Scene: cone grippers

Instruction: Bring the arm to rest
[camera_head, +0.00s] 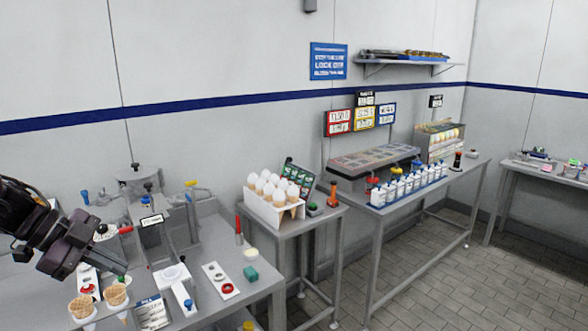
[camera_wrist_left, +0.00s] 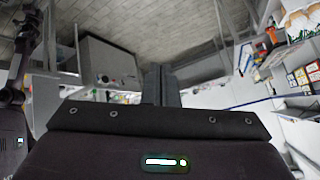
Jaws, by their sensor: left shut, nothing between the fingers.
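My left arm comes in from the left edge of the head view, with its dark gripper (camera_head: 68,250) above the left worktable (camera_head: 255,290). In the left wrist view the two grey fingers (camera_wrist_left: 160,86) are together with nothing between them. The fingertips are hard to make out in the head view. My right gripper does not show in the head view. A dark jointed part at the left edge of the wrist view may be my other arm.
Wafer cones (camera_head: 81,306) in a holder stand below the left gripper. A white rack of topped cones (camera_head: 273,215) stands on the middle table. White bottles (camera_head: 407,187) line the table behind. A wall shelf (camera_head: 403,60) is at the back. Tiled floor (camera_head: 500,270) is clear at right.

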